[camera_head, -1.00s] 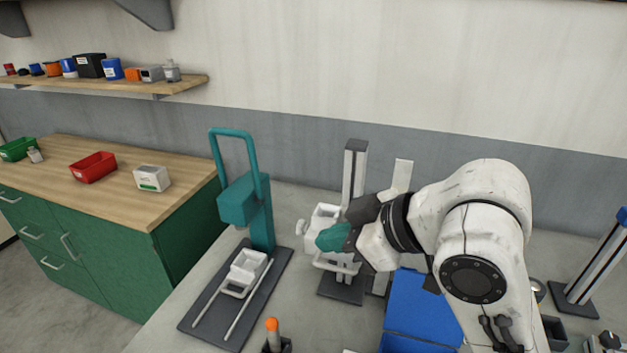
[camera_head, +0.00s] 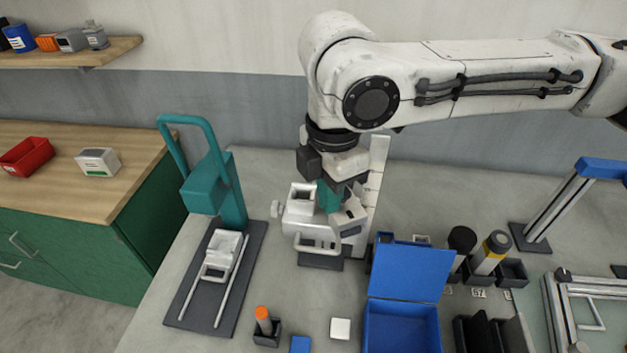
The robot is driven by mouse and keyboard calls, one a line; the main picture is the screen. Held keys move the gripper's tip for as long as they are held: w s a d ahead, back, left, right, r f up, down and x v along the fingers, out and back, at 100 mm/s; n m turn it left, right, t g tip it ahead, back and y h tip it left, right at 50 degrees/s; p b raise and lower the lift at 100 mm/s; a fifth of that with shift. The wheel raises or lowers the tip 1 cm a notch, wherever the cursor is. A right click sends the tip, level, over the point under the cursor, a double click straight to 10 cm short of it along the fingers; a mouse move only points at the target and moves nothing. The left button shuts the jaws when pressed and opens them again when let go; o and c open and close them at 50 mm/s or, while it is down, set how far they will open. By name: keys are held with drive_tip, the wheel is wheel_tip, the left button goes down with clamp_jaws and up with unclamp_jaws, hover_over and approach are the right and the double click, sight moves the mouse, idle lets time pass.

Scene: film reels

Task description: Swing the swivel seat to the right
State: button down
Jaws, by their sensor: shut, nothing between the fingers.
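The likely swivel seat is a white boxy holder (camera_head: 299,201) on a stand with a dark base (camera_head: 320,262), left of the middle. It has an open top, a round knob on its left and a loop handle (camera_head: 317,247) low in front. My gripper (camera_head: 340,212) is shut and empty, pointing down at the holder's right side. Its teal and pale finger parts overlap the holder in the picture; I cannot tell whether they touch it. My wrist and gripper hide the holder's right part and most of the stand's post.
A teal press (camera_head: 205,190) with a white sliding tray (camera_head: 221,256) stands left. An open blue box (camera_head: 402,325) lies right in front, with dark cylinders beyond it. An orange-topped peg (camera_head: 263,320) and white block (camera_head: 340,328) stand in front. A scale plate (camera_head: 376,185) rises just right.

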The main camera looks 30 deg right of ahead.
drive_tip(key=shift+f+b, duration=3.55)
drive_tip(key=shift+d, duration=0.2)
